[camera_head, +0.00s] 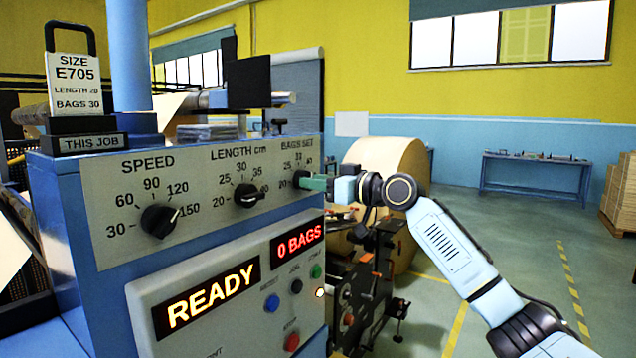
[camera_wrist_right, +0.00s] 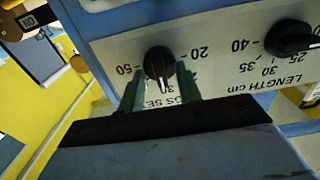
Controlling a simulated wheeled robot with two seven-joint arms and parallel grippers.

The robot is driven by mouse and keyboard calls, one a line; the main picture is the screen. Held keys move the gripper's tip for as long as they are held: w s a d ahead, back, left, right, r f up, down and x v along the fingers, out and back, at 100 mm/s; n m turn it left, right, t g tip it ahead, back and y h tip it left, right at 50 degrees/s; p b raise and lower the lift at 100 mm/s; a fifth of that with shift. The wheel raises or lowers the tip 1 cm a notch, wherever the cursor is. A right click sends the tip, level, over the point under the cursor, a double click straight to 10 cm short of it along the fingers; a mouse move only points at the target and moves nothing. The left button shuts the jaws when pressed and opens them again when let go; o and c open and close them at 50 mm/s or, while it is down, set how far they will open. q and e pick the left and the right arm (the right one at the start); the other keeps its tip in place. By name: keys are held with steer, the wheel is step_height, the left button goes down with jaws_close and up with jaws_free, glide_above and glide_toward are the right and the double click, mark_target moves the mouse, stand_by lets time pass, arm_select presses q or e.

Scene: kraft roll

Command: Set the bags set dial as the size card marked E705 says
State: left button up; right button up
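The size card (camera_head: 75,82) stands at the top left of the machine in the head view. It reads SIZE E705, LENGTH 20, BAGS 30. The bags set dial (camera_wrist_right: 159,63) is a black knob on the pale panel, upside down in the right wrist view. My right gripper (camera_wrist_right: 161,72) has one green finger on each side of this knob and looks open; contact is unclear. In the head view its fingers (camera_head: 314,183) partly cover the dial. My left gripper is not in view.
The length dial (camera_head: 248,195) and speed dial (camera_head: 160,221) sit left of the bags set dial. Below, a display (camera_head: 205,298) reads READY, another (camera_head: 299,242) reads 0 BAGS, beside several buttons. A large kraft roll (camera_head: 385,165) stands behind my right arm. Open floor lies to the right.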

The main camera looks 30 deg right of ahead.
steer(key=b+v, duration=0.4)
steer(key=v, duration=0.9)
steer(key=shift+s, duration=0.2)
steer(key=shift+d, duration=0.1)
